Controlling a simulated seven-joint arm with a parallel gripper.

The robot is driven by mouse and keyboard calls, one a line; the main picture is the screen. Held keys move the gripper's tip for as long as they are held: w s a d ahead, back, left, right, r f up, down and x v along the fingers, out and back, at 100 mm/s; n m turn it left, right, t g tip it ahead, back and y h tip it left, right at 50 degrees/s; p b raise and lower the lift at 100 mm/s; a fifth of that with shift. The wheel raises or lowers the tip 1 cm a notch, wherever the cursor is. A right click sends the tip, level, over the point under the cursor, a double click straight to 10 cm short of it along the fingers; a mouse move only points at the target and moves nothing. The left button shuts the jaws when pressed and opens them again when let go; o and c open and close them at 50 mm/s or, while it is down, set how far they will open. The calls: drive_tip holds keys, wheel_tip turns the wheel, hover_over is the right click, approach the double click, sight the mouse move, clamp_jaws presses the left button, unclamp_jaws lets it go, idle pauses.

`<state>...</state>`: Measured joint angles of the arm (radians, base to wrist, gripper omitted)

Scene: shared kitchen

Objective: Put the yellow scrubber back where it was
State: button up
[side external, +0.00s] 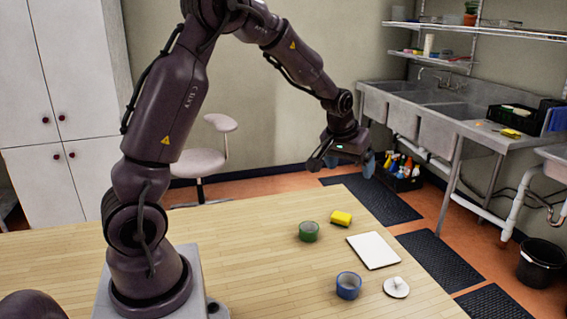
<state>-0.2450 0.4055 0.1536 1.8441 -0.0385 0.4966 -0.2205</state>
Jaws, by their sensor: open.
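The yellow scrubber (341,218) lies on the wooden table (250,240), just right of and behind a green round container (309,231). A thin white rectangular board (374,250) lies to its front right. My gripper (338,160) is open above the far part of the table, above and behind the scrubber in the picture, and not touching it. I see nothing between its fingers. A second small yellow item (511,133) lies on the metal sink counter at the right; I cannot tell what it is.
A blue round container (348,285) and a white disc with a knob (396,287) stand near the table's right edge. The table's left and middle are mostly clear. Beyond are sinks (440,128), a dark crate (520,118), floor bottles (400,167) and a stool (200,162).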

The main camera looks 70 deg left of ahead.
drive_tip(key=s+d+r+m+t+h, duration=0.15)
drive_tip(key=s+d+r+m, duration=0.25)
drive_tip(key=s+d+r, duration=0.75)
drive_tip(key=s+d+m, duration=0.3)
drive_tip(key=s+d, duration=0.3)
drive_tip(key=s, duration=0.5)
drive_tip(key=shift+s+r+h, duration=0.15)
drive_tip(key=shift+s+h, duration=0.1)
drive_tip(key=shift+h, duration=0.1)
